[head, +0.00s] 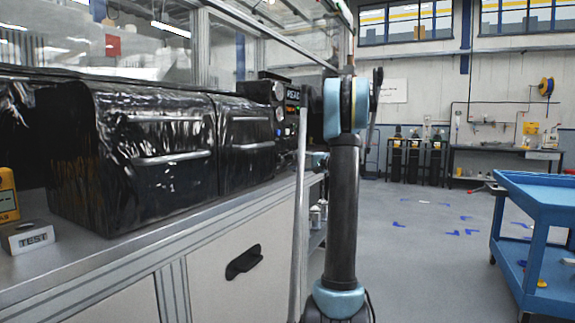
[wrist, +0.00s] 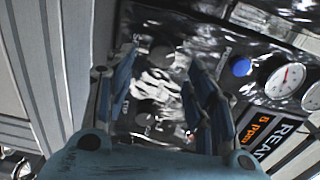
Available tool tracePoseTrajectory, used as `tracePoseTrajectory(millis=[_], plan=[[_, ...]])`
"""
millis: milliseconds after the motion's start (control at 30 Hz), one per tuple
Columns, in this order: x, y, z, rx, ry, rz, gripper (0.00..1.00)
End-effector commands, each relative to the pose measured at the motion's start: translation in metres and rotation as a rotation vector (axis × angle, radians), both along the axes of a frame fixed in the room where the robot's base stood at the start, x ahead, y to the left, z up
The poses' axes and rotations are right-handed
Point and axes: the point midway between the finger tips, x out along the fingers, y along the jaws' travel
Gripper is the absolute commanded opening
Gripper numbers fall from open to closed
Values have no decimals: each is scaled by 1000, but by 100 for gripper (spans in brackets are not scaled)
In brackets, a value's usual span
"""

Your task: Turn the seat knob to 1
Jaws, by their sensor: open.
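In the wrist view, a glossy dark control panel (wrist: 215,50) carries a dark round knob (wrist: 162,56) between my gripper's fingertips and another dark knob (wrist: 146,108) closer to the palm. The small labels are too blurred to tell which is the seat knob or where its pointer stands. My gripper (wrist: 165,56) is open, with one finger on each side of the upper knob. I cannot tell whether the fingers touch the panel. In the head view, the panel (head: 281,100) stands at the bench's far end, partly hidden by my arm.
A blue button (wrist: 241,66), two white gauges (wrist: 286,77) and an orange-lit display (wrist: 255,122) sit right of my fingers. Black-wrapped housings (head: 160,150) line the bench (head: 75,260).

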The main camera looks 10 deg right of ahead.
Motion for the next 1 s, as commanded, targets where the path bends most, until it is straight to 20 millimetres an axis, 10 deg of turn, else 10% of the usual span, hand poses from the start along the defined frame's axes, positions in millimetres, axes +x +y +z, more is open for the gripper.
tracePoseTrajectory(millis=[433, 1000], plan=[[-38, -52, -1, -1, 1, -1, 50], [-50, -40, -4, -34, 18, 12, 50]])
